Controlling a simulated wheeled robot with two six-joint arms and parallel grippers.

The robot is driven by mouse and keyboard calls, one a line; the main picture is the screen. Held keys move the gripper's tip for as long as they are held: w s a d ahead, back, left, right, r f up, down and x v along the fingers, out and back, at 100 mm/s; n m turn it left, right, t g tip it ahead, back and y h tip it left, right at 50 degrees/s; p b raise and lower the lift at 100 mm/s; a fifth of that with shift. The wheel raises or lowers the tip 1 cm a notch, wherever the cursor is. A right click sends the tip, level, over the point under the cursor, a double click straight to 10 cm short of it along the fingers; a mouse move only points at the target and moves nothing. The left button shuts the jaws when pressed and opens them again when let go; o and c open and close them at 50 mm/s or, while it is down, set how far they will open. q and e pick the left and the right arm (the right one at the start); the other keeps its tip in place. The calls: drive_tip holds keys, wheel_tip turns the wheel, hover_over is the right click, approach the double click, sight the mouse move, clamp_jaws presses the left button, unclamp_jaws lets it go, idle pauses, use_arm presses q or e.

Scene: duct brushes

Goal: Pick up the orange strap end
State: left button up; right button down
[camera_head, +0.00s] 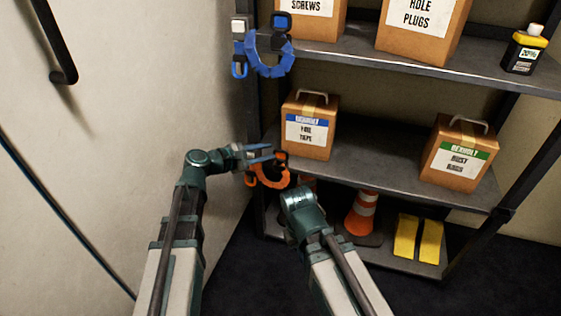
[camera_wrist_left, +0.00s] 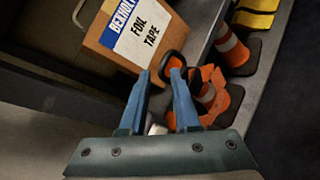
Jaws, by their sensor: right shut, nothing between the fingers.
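The orange strap (camera_head: 272,181) hangs in a loop at the left shelf post, with a dark and orange end (camera_head: 281,158) at its top. In the left wrist view the orange strap (camera_wrist_left: 232,98) lies right of the fingers, and its dark-rimmed end (camera_wrist_left: 173,66) shows just beyond the fingertips. My left gripper (camera_head: 272,153) is open, its blue fingers pointing at the strap end; the left wrist view shows its fingertips (camera_wrist_left: 161,76) apart, with no grip on the strap visible. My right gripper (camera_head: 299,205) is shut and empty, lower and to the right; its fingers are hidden.
A blue strap (camera_head: 270,65) hangs above on the same post. A foil tape box (camera_head: 310,125) stands on the middle shelf close to the left gripper. A dust bags box (camera_head: 459,153) is farther right. A traffic cone (camera_head: 362,212) stands below.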

sight(275, 151)
use_arm(q)
drive_tip(key=x, duration=0.1)
drive_tip(key=b+x, duration=0.1)
drive_tip(key=x, duration=0.1)
drive_tip(key=f+b+x, duration=0.1)
drive_tip(key=shift+w, duration=0.3)
drive_tip(key=shift+w+d, duration=0.15)
drive_tip(key=shift+d, duration=0.05)
clamp_jaws()
